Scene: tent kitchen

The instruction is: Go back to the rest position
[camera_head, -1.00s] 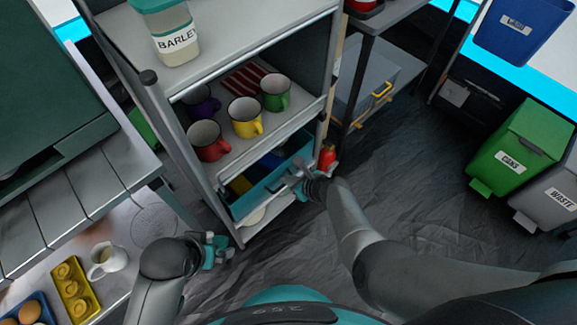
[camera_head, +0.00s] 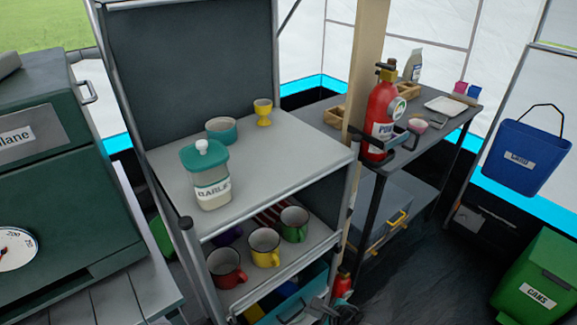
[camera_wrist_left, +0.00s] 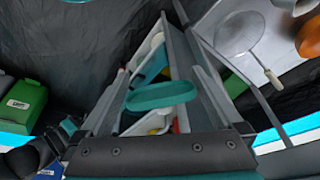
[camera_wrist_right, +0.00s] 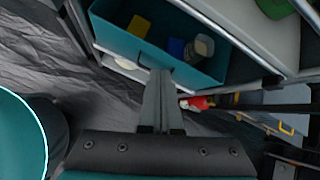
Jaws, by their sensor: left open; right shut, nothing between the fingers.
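My right gripper (camera_head: 325,311) shows at the bottom edge of the head view, in front of the lower part of the grey shelf unit (camera_head: 275,205). In the right wrist view its two fingers (camera_wrist_right: 160,82) are together with nothing between them. They appear in front of the teal drawer (camera_wrist_right: 115,38); I cannot tell whether they touch it. My left gripper is outside the head view. In the left wrist view its fingers (camera_wrist_left: 158,78) are spread apart, with the shelf unit's lower part beyond them.
The teal drawer holds blue and yellow things and a jar (camera_wrist_right: 200,46). Mugs (camera_head: 264,247) and a barley jar (camera_head: 211,180) stand on the shelves. A red fire extinguisher (camera_head: 380,118) is by the post. Green and blue bins (camera_head: 526,158) are at the right, with open floor before them.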

